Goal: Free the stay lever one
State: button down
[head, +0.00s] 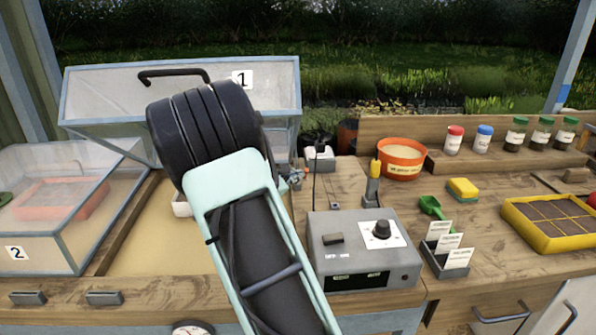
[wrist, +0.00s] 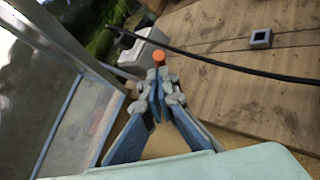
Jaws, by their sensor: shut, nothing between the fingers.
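The lid marked 1 (head: 180,98) stands raised at the back left, with a black handle on its top edge. Its glazed panel and blue-grey frame (wrist: 75,115) fill the left of the wrist view. A small orange knob (wrist: 159,57), which looks like the end of stay lever one, shows just beyond my fingertips. Its shaft is hidden behind them. My gripper (wrist: 159,88) is shut and empty, its tips close together just below the knob; touching or apart I cannot tell. In the head view my gripper (head: 294,178) is small beside the lid's right edge, partly hidden by my arm.
A white box (wrist: 146,50) with a black cable stands close behind the knob. A grey control box (head: 362,250) sits in front on the bench. A closed case marked 2 (head: 60,240) stands at left. An orange pot (head: 402,160) is to the right.

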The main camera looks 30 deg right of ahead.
jog(key=p, duration=0.1)
jog(key=r+p, duration=0.1)
jog(key=shift+w+d+r+g+y+p, duration=0.2)
jog(key=shift+r+g+y+p, duration=0.1)
jog(key=shift+g, duration=0.1)
jog(key=p, duration=0.2)
jog(key=shift+w+d+n+y+p, duration=0.1)
jog(key=shift+w+n+y+p, duration=0.2)
jog(key=shift+n, duration=0.1)
jog(key=shift+w+d+r+p, duration=0.2)
jog(key=shift+w+d+r, duration=0.05)
jog(key=shift+w, duration=0.25)
jog(key=shift+w+d+r+p, duration=0.2)
jog(key=shift+w+r, duration=0.05)
jog(key=shift+w, duration=0.25)
jog(key=shift+r, duration=0.1)
jog(key=shift+r+p, duration=0.5)
jog(key=shift+r, duration=0.2)
